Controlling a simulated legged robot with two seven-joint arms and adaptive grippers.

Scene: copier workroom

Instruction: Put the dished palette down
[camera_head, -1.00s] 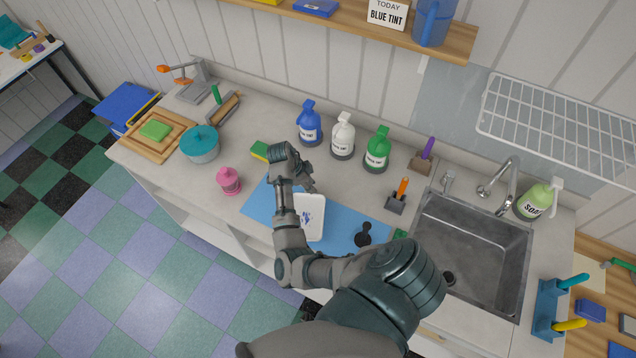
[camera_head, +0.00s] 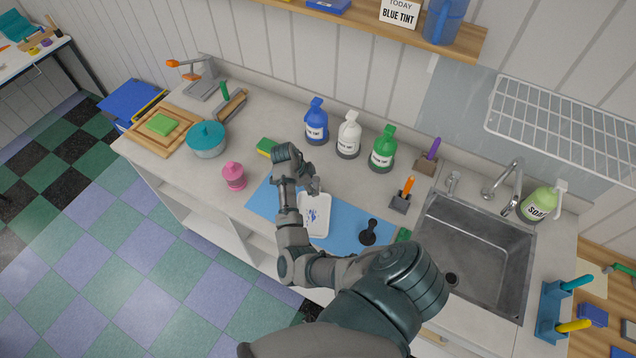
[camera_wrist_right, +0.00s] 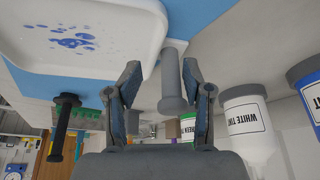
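The dished palette (camera_head: 314,222), a white tray with blue paint spots, lies on the blue mat (camera_head: 262,200). Its white dish (camera_wrist_right: 75,35) fills the upper left of the right wrist view. A grey upright post (camera_wrist_right: 172,85) stands at the palette's edge. My right gripper (camera_head: 313,186) is at the palette's far edge. In the wrist view its fingers (camera_wrist_right: 160,82) are spread either side of the post, with gaps showing. It looks open and not gripping. My left gripper is not in view.
A black knobbed tool (camera_head: 368,232) stands on the mat to the right. Blue (camera_head: 316,124), white (camera_head: 348,136) and green (camera_head: 382,150) tint bottles stand behind. The sink (camera_head: 475,250) is at right.

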